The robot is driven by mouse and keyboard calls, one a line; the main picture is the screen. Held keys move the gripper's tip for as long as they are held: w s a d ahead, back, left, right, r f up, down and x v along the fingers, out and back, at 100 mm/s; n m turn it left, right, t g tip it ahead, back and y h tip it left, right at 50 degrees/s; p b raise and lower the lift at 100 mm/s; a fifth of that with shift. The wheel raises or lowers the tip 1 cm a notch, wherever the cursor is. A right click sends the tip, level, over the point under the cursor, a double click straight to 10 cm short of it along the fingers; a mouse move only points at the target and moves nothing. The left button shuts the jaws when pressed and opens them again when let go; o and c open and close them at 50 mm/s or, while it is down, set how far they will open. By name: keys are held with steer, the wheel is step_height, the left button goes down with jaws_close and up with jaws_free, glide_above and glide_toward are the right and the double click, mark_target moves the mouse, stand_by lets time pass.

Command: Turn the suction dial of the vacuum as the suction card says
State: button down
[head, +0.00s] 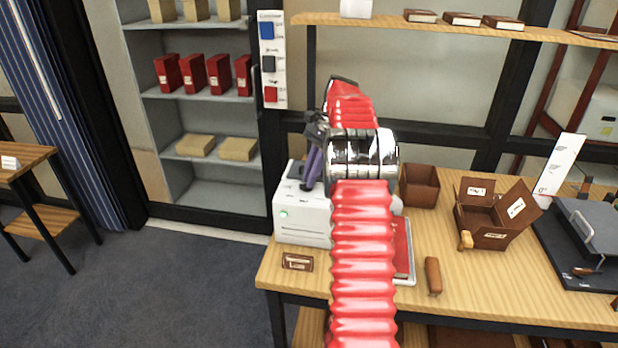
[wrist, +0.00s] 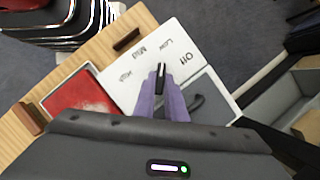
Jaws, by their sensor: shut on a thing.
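The vacuum (head: 300,220) is a white box with a green light at the left end of the table. In the wrist view its white top (wrist: 190,68) carries the words Off, Low, Mid and High around the dial. My gripper (head: 308,184) reaches down to this top, and its purple fingers (wrist: 161,78) are shut on the dial (wrist: 161,70). Only a dark, light-tipped bit of the dial shows between the fingers, toward Low; its exact setting is unclear. A small brown plaque with a pale label (head: 297,262) lies in front of the vacuum; its writing is unreadable.
A red tray (head: 403,250) lies right of the vacuum, with a brown handle-like piece (head: 433,276) near it. An open brown box (head: 483,237) and a dark press-like device (head: 590,240) stand farther right. A shelf (head: 195,92) holds red boxes behind.

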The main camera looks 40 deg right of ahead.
stand_by(0.3)
steer(key=c, duration=1.8)
jaws_free()
steer(key=v, duration=0.7)
steer(key=shift+r, duration=0.15)
steer(key=shift+d, duration=0.15)
